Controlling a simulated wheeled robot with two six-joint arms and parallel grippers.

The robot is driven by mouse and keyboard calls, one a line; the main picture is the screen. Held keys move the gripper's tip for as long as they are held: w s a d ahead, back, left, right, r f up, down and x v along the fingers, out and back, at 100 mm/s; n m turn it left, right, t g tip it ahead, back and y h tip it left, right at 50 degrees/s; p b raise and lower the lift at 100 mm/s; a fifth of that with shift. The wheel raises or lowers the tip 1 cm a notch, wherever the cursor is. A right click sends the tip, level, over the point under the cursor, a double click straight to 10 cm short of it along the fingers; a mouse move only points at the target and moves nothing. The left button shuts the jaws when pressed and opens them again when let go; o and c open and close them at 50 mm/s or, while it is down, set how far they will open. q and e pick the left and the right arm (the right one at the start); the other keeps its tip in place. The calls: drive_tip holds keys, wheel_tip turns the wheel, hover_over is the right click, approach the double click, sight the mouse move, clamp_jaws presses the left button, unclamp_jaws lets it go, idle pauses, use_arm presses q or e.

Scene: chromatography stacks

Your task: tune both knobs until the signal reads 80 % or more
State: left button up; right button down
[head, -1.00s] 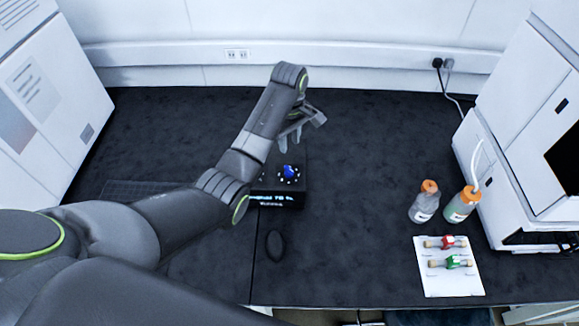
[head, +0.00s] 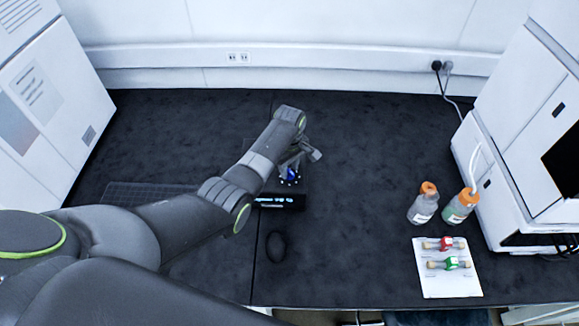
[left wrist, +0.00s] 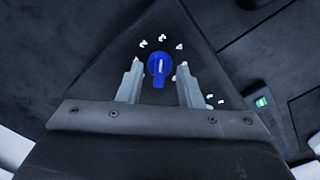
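A black control box (head: 285,201) stands on the dark bench with a lit text display on its front; the text is too small to read. A blue knob (head: 290,176) with white marks around it is on its top. In the left wrist view the blue knob (left wrist: 159,68) lies between the two fingers of my left gripper (left wrist: 157,80), with a gap on each side. My left gripper (head: 291,168) is open just above the knob. A second knob is not visible; my left arm covers part of the box. My right gripper is not in view.
A black mouse (head: 276,246) and a keyboard (head: 150,195) lie near the box. Two orange-capped bottles (head: 423,205) and a white card (head: 448,282) with red and green fittings are at the right. White instruments flank the bench.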

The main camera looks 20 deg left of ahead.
use_arm(q)
drive_tip(key=shift+c, duration=0.4)
clamp_jaws()
drive_tip(key=m+p, duration=0.2)
drive_tip(key=m, duration=0.1)
drive_tip(key=shift+r, duration=0.1)
drive_tip(key=m+p, duration=0.1)
drive_tip(key=m, duration=0.4)
drive_tip(key=shift+m, duration=0.4)
drive_tip(key=shift+o, duration=0.4)
unclamp_jaws()
